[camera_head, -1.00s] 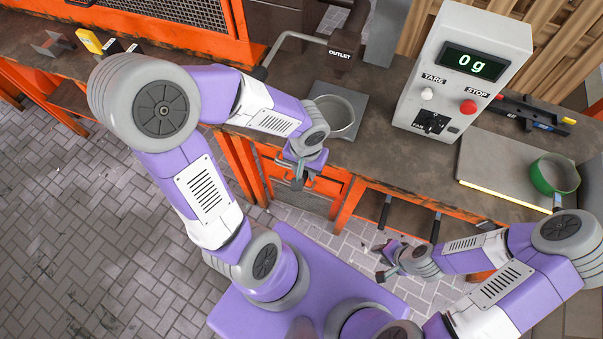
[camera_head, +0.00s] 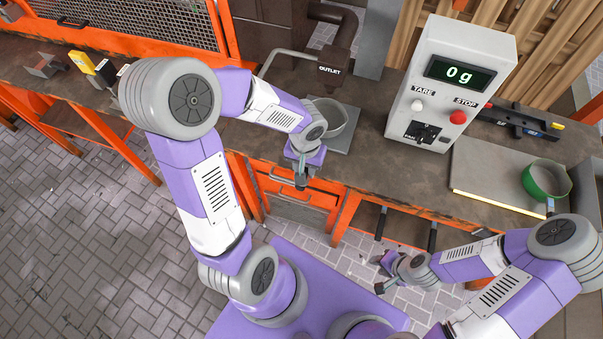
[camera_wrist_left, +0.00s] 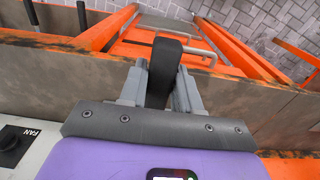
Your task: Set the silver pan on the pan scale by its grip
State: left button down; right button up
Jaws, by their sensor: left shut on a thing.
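The silver pan (camera_head: 336,122), a round open pan, is at the grey square plate (camera_head: 345,147) below the outlet; a small gap under it cannot be ruled out. My left gripper (camera_head: 301,178) is on the near side of the pan, shut on its grip. In the left wrist view the dark grip (camera_wrist_left: 164,62) stands between the two fingers of the left gripper (camera_wrist_left: 160,88); the pan's bowl is not seen there. My right gripper (camera_head: 384,272) is open and empty in front of the bench. The control box (camera_head: 447,85) reads 0 g.
The outlet pipe (camera_head: 336,65) stands behind and above the silver pan. A green pan (camera_head: 545,182) is on a wide grey plate (camera_head: 490,172) with a lit front edge at the right. A dark rail tool (camera_head: 510,122) lies behind it.

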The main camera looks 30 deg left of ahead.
pick_arm(q)
jog(key=shift+w+a+f, duration=0.15)
jog(key=shift+w+a, duration=0.05)
jog(key=shift+w, duration=0.7)
jog(key=shift+w+a+f, duration=0.15)
jog(key=shift+w+f, duration=0.35)
jog(key=shift+f, duration=0.1)
jog(key=shift+f+b, duration=0.8)
jog(key=shift+b, duration=0.3)
jog(key=c, duration=0.7)
grip_release()
jog(key=shift+s, duration=0.1)
notch_tip(320, 180, up, 8)
jog(key=shift+f+p, duration=0.2)
jog(key=shift+p, duration=0.85)
